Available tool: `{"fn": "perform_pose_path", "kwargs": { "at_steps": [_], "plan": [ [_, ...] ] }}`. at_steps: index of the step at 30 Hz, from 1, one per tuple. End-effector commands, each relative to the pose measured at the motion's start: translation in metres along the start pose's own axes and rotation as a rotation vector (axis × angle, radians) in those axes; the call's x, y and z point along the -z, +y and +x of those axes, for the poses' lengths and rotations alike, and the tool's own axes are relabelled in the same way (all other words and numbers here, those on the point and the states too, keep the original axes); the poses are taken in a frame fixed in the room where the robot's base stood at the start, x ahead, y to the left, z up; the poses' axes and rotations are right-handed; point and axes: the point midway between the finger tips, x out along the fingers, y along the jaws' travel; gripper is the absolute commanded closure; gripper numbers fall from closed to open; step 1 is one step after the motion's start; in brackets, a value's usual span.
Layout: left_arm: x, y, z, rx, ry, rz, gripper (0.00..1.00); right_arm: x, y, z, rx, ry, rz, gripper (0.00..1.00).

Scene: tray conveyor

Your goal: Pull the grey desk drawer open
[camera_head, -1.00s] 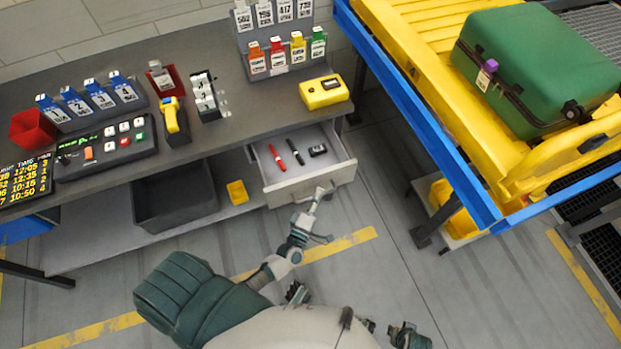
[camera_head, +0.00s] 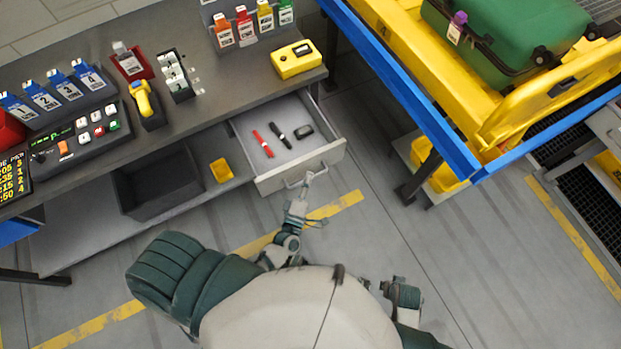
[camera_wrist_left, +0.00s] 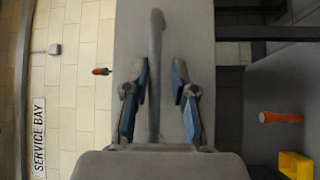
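The grey desk drawer (camera_head: 326,160) is pulled part-way out from under the desktop. Inside lie a red marker (camera_head: 263,144), a black marker (camera_head: 281,135) and a small black object (camera_head: 303,132). A bar handle (camera_wrist_left: 156,75) is on the drawer's front (camera_wrist_left: 128,35). My left gripper (camera_head: 302,190) is at the handle, in front of the drawer. In the left wrist view its two fingers (camera_wrist_left: 158,95) stand apart, one on each side of the bar, with gaps visible. My right gripper (camera_head: 402,290) is low in the head view, away from the drawer; its fingers are unclear.
The desktop (camera_head: 215,88) carries a yellow device (camera_head: 296,60), a control panel and card holders. Below are a dark bin (camera_head: 160,182) and a small yellow box (camera_head: 221,170). A blue-edged conveyor (camera_head: 400,85) with a green case (camera_head: 500,35) stands right. Floor before the drawer is clear.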

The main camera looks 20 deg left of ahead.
Motion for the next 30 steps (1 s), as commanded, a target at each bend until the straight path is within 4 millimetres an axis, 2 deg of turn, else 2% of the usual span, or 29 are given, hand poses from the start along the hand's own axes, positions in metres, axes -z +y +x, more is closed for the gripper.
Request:
{"fn": "perform_pose_path", "kwargs": {
  "at_steps": [9, 13, 17, 24, 30],
  "plan": [
    [-0.005, 0.004, 0.001, -0.005, -0.005, 0.0, 0.63, 0.002, -0.001, -0.001, 0.002, 0.006, -0.002, 0.6],
    [-0.006, 0.003, -0.009, -0.002, -0.007, 0.0, 0.63, 0.002, 0.0, -0.001, 0.001, 0.006, -0.002, 0.6],
    [-0.005, 0.002, -0.033, -0.002, -0.007, 0.0, 0.63, 0.002, 0.0, -0.001, 0.001, 0.005, -0.001, 0.6],
    [-0.002, 0.0, -0.087, 0.0, -0.005, -0.001, 0.63, 0.001, -0.001, -0.001, 0.001, 0.003, -0.001, 0.6],
    [0.0, 0.0, -0.113, -0.002, -0.004, -0.002, 0.63, 0.001, -0.001, -0.001, 0.001, 0.003, -0.001, 0.6]
  ]
}}
